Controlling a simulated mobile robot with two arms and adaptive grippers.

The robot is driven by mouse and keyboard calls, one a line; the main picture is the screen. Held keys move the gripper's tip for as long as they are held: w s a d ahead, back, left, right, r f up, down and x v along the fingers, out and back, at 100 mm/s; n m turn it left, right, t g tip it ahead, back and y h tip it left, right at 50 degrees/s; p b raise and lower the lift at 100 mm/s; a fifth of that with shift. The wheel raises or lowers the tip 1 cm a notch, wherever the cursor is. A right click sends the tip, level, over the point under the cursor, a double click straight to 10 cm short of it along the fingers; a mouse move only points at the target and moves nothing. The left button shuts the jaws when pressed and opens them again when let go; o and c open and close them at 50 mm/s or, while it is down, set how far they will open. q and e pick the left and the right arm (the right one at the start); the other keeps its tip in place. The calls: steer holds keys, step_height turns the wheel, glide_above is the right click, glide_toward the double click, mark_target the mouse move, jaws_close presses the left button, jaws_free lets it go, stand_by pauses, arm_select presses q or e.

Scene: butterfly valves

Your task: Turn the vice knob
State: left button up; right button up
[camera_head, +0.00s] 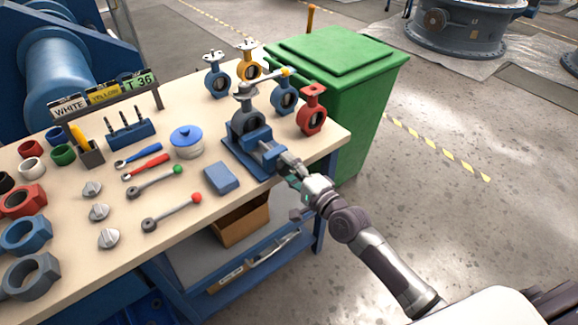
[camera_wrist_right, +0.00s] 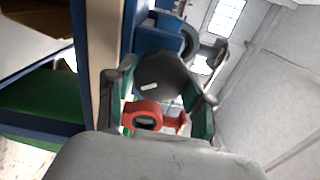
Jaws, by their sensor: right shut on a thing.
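The blue vice (camera_head: 262,150) is fixed at the right end of the workbench, with a grey valve (camera_head: 246,120) in its jaws. My right gripper (camera_head: 293,178) is at the front end of the vice, by the bench's edge. In the right wrist view, the dark, many-sided vice knob (camera_wrist_right: 162,76) sits between the two green-padded fingers, and the gripper is shut on it. In the head view the gripper mostly hides the knob. My left gripper is not in view.
A red valve (camera_head: 312,110) and several other valves stand behind the vice. A green bin (camera_head: 345,85) stands close beyond the bench. A blue box (camera_head: 221,177) and levers lie left of the vice. The floor to the right is clear.

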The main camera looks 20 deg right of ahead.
steer(key=n+p, duration=0.1)
steer(key=n, duration=0.3)
steer(key=shift+r, duration=0.15)
steer(key=n+p, duration=0.1)
steer(key=n, duration=0.2)
steer(key=n+p, duration=0.1)
steer(key=n, duration=0.3)
steer(key=shift+a+p, duration=0.1)
steer(key=shift+p, duration=0.2)
steer(key=n+p, duration=0.1)
steer(key=n, duration=0.2)
steer(key=shift+n, duration=0.4)
steer(key=n+p, duration=0.1)
steer(key=n, duration=0.2)
steer(key=shift+n, duration=0.3)
steer(key=n, duration=0.2)
steer(key=shift+a+n+p, duration=0.1)
steer(key=shift+n+p, duration=0.2)
steer(key=n, duration=0.6)
steer(key=shift+s, duration=0.1)
